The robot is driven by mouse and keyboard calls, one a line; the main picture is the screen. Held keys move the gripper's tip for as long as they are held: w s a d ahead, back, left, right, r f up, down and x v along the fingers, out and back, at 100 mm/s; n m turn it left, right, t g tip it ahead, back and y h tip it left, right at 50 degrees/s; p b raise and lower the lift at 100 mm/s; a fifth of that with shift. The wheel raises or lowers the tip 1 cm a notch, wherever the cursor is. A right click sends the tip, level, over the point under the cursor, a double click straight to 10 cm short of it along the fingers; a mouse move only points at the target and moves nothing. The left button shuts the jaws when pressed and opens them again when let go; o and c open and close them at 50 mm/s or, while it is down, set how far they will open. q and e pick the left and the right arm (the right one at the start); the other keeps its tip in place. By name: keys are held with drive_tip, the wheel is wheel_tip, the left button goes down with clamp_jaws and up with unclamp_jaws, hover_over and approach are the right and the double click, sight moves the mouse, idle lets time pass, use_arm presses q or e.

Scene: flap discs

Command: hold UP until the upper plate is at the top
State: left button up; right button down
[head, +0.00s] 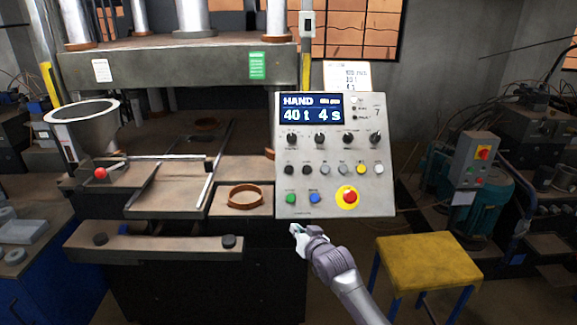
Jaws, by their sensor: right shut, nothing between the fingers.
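The press's upper plate (200,55), a thick grey slab hung from bright columns, stands well above the press bed. The control panel (335,207) carries a screen (311,108) reading HAND, 40 t and 4 s. Below the screen are knobs, a row of small buttons, a green button (291,198), a blue button (314,198) and a red stop button (349,196) on yellow. The button labels are too small to read, so I cannot tell which is UP. My right gripper (295,229) is shut and empty, just below the panel's lower left edge. My left gripper is out of view.
A metal funnel (83,112) stands at the left of the press. A brown ring (245,197) lies on the bed's right side ledge. A yellow stool (428,258) stands at the lower right. A teal motor (485,207) and other machinery fill the right.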

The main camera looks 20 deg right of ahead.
sight(289, 169)
wheel_tip(289, 169, up, 21)
drive_tip(key=w+a+t+y+p, duration=0.1)
drive_tip(key=w+t, duration=0.1)
drive_tip(key=t, duration=0.1)
drive_tip(key=shift+w, duration=0.15)
drive_tip(key=shift+f, duration=0.1)
drive_tip(key=w+f+b, duration=0.2)
drive_tip(key=b, duration=0.1)
drive_tip(key=w+d+f+b, duration=0.1)
drive_tip(key=w+f+b, duration=0.1)
drive_tip(key=w+b, duration=0.1)
drive_tip(key=shift+d+f+b, duration=0.2)
drive_tip(key=shift+f+b, duration=0.2)
drive_tip(key=shift+w+d+f+b, duration=0.2)
drive_tip(key=shift+w+f+b, duration=0.2)
drive_tip(key=shift+w+b, duration=0.25)
drive_tip(key=shift+w+f, duration=0.1)
drive_tip(key=shift+w, duration=0.15)
drive_tip(key=shift+w+f, duration=0.1)
drive_tip(key=shift+w, duration=0.1)
